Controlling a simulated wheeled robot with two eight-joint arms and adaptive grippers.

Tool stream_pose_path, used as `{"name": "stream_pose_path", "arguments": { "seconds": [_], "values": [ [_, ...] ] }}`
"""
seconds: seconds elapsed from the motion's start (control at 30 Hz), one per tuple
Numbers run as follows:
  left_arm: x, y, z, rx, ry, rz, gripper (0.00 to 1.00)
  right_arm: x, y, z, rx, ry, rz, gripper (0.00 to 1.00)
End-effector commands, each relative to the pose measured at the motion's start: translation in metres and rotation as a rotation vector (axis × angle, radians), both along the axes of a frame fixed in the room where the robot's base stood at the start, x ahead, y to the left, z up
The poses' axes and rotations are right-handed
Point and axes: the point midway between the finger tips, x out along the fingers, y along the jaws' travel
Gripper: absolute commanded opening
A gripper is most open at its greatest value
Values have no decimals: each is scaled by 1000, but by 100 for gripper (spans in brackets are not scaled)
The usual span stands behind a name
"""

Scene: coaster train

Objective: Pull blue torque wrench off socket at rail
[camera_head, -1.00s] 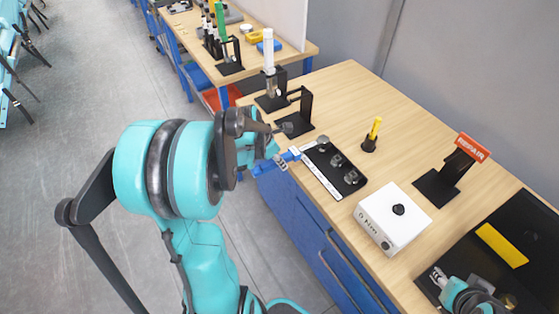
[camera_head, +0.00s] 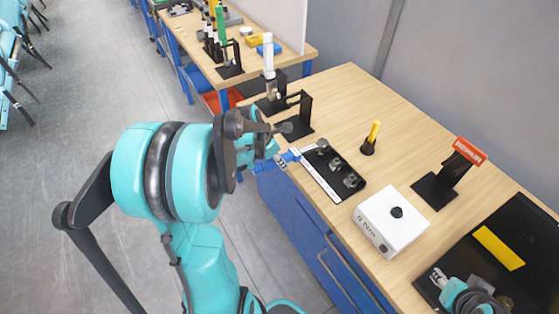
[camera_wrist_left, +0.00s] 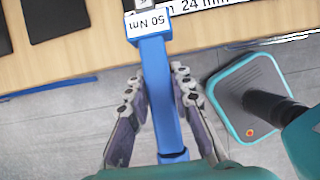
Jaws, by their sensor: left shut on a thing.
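The blue torque wrench (camera_head: 292,155) has a white "50 Nm" label, seen in the left wrist view (camera_wrist_left: 150,22). Its grey head (camera_head: 322,145) is at the far-end socket of the black socket rail (camera_head: 322,174); I cannot tell whether it is still seated. The rail has a white marking strip along its front edge, with more grey sockets on it. My left gripper (camera_wrist_left: 158,80) is shut on the blue handle, one finger each side, just off the bench's front edge.
A white box with a black knob (camera_head: 393,222) stands right of the rail. A yellow-handled tool (camera_head: 371,138) stands behind it, and a black stand (camera_head: 300,120) is at the far end. A red-signed stand (camera_head: 440,185) and a black mat (camera_head: 528,225) lie to the right.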

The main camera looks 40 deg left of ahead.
Motion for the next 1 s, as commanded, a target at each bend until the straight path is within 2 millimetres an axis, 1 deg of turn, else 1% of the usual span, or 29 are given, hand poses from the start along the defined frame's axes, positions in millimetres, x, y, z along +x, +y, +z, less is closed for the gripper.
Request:
{"name": "stream_pose_path", "arguments": {
  "seconds": [0.03,0.27,1.0],
  "values": [
    [1,0,3,-1,-3,1,0,0,0,2,0,0,0,40],
    [0,0,6,-1,-2,1,0,0,0,4,0,0,0,40],
    [0,0,47,-1,-2,1,0,0,0,37,0,0,0,40]
  ]
}}
